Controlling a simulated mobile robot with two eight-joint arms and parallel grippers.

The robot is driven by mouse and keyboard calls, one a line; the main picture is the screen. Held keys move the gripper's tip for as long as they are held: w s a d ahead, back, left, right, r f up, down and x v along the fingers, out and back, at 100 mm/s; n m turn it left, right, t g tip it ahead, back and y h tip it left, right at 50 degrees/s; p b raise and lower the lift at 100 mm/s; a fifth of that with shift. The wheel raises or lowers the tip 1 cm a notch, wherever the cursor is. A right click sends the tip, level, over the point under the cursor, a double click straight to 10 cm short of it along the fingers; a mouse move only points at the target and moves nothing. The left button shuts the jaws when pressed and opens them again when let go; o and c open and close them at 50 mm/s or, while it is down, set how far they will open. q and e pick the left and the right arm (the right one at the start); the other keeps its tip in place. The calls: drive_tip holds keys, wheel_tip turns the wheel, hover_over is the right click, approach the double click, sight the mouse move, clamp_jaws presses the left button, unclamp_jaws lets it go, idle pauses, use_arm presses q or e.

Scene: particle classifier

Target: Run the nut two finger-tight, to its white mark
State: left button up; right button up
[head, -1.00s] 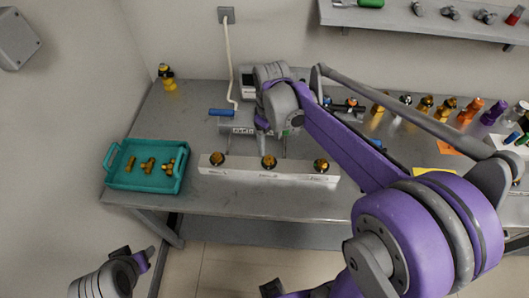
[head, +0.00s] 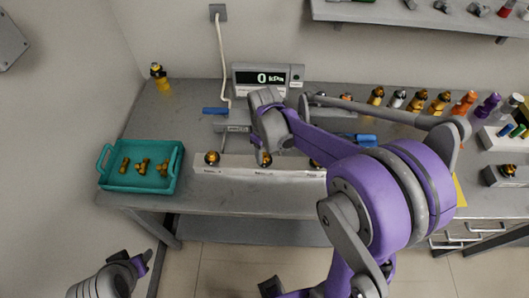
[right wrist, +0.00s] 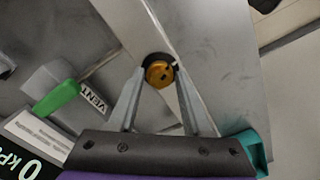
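A pale block (head: 235,168) on the bench carries three gold-and-black nut fittings: a left one (head: 212,158), a middle one (head: 266,160) and a right one (head: 316,164), partly behind my arm. The block's labels are too small to read. My right gripper (head: 264,149) is at the middle fitting. In the right wrist view its fingers (right wrist: 160,78) stand apart on either side of a gold nut (right wrist: 159,74) with a dark ring; I see no clear grip. A small pale spot shows beside the nut. My left gripper (head: 143,262) is low at left, its opening unclear.
A teal tray (head: 140,188) with brass fittings stands left of the block. Behind are a display (head: 268,78) reading 0 kPa and a blue handle (head: 214,110). A green handle (right wrist: 56,98) is beside a VENT label. Several bottles line the back right.

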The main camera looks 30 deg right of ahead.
sight(264, 155)
clamp_jaws()
drive_tip(key=shift+f+m+b, duration=0.1)
drive_tip(key=shift+m+b, duration=0.35)
drive_tip(key=shift+m, duration=1.95)
drive_tip(key=shift+o, duration=2.3)
unclamp_jaws()
wheel_tip(264, 155, up, 11)
drive_tip(key=shift+s, duration=0.1)
